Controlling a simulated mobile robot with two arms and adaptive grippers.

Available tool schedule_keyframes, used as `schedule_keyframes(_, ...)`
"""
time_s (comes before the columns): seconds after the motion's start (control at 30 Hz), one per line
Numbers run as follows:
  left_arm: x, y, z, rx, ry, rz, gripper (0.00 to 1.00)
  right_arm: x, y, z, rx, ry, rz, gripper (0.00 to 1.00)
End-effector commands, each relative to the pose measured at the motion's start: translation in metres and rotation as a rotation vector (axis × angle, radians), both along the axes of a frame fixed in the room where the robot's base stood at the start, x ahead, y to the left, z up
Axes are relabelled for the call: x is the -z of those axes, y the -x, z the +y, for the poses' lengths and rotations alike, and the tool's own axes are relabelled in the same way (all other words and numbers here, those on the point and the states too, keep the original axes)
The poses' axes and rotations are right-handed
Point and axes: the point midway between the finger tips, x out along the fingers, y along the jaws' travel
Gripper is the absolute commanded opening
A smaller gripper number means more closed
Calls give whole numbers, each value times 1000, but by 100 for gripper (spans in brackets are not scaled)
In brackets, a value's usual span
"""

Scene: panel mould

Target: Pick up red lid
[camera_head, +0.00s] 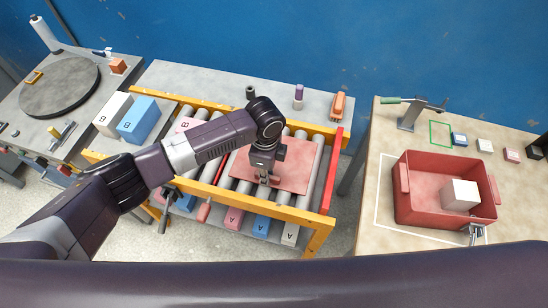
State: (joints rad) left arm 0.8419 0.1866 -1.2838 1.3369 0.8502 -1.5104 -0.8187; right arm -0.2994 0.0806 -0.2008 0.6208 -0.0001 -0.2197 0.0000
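The red lid (299,172) looks like a flat, pale red square plate lying on the rollers of the conveyor in the middle. My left arm comes in from the left and reaches over it. My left gripper (264,178) points down at the left-middle part of the lid, with its fingertips at or just above the surface. Whether they touch or grip anything is too small to tell. The arm and gripper hide part of the lid. My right gripper cannot be made out.
A red box (416,211) with a white cube (460,194) stands on the right table (385,150). The conveyor has yellow rails (310,128) and a red end bar (333,172). White (112,114) and blue (143,121) blocks sit left. Labelled blocks (261,225) sit below the front rail.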

Motion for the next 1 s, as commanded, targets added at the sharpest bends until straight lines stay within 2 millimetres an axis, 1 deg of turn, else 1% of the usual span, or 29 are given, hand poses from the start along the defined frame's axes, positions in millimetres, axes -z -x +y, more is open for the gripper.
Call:
schedule_keyframes(0.1, 6, 0, -1, 1, 1, -1, 20, -1, 0, 0, 0, 0, 1, 0)
schedule_keyframes(0.3, 6, 0, -1, 1, 1, -1, 19, -1, 0, 0, 0, 0, 1, 0)
schedule_keyframes(0.47, 6, 0, 0, 1, 1, -1, 2, -1, 1, 0, 1, 0, 1, 0)
schedule_keyframes(0.5, 6, 0, 0, 1, 1, -1, 0, -1, 1, 0, 1, 0, 2, 0)
schedule_keyframes(0.87, 5, 0, -1, 0, 2, -2, 0, -1, 1, 0, 1, 0, 2, 0)
schedule_keyframes(1.0, 1, -1, -1, 0, 2, -3, 0, 0, 1, 0, 1, 0, 2, 0)
